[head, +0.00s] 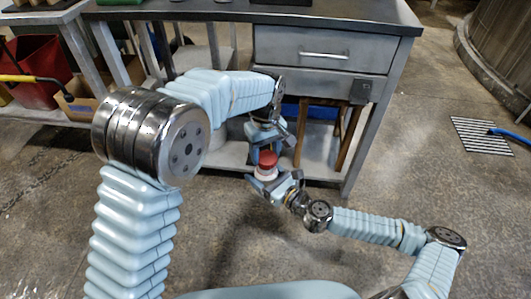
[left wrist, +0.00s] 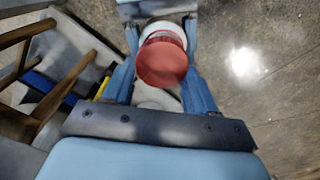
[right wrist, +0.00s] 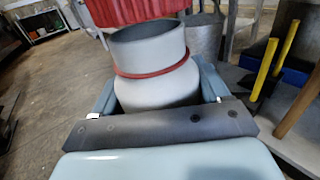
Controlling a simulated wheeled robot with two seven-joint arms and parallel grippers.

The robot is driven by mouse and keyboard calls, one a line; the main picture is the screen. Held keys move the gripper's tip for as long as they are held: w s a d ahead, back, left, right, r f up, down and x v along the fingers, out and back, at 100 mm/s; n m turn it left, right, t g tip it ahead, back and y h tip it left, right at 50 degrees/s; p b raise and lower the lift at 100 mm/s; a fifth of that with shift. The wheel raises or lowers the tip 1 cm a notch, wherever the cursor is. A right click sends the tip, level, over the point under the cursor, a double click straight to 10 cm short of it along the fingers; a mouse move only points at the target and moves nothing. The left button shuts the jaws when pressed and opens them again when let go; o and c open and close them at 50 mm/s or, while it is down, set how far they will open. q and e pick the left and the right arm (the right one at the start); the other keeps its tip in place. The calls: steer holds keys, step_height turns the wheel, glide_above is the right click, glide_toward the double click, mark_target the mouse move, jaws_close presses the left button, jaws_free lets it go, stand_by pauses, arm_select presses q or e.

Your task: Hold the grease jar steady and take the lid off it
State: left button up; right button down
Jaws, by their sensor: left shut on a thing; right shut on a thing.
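The grease jar (head: 265,174) is pale with a red ring around its neck, seen in the right wrist view (right wrist: 155,88). My right gripper (head: 274,186) is shut on the jar body. The ribbed red lid (head: 267,158) is above the jar, at the top edge of the right wrist view (right wrist: 135,10). My left gripper (head: 266,140) is shut on the lid from above. The lid's top faces the left wrist camera (left wrist: 162,63), between the fingers.
A grey workbench with drawers (head: 320,50) stands just behind the grippers, its lower shelf (head: 320,165) close to them. A wooden stool (head: 345,130) is under it. A red bin (head: 35,85) is at the far left. Open concrete floor lies to the right.

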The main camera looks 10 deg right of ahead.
mark_target(265, 155)
arm_select(q)
steer(key=shift+r, duration=0.15)
steer(key=shift+r, duration=1.9)
steer(key=shift+a, duration=0.1)
